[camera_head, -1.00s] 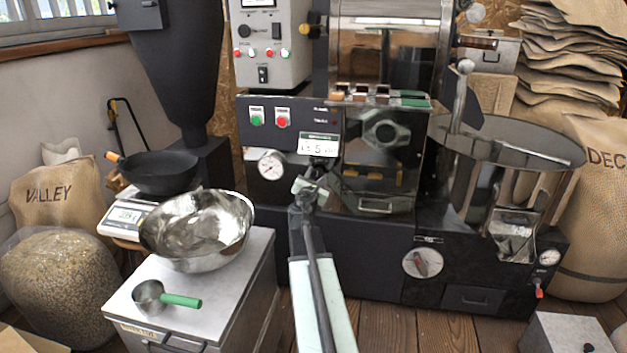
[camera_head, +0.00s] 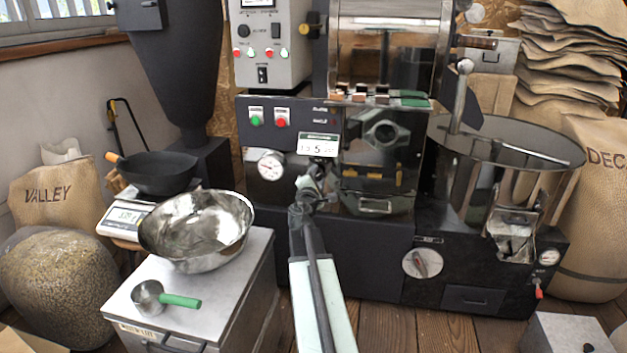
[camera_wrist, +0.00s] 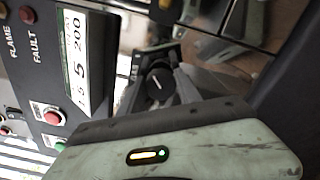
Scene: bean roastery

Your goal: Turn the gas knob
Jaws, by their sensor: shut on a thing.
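The gas knob (camera_wrist: 160,83) is a round black knob with a white pointer line, seen in the wrist view just below the number label on the roaster's dark front panel. My gripper (camera_wrist: 158,76) is at the knob, its jaws around it and shut on it. In the head view my gripper (camera_head: 309,183) reaches the panel under the white label (camera_head: 318,145). There the knob is largely hidden by the gripper and too small to make out.
A pressure gauge (camera_head: 271,165) sits just left of my gripper. The roaster's steel front (camera_head: 378,140) is to the right. A steel bowl (camera_head: 197,228) and a green-handled scoop (camera_head: 165,298) stand on a metal cabinet (camera_head: 245,300) left of my arm.

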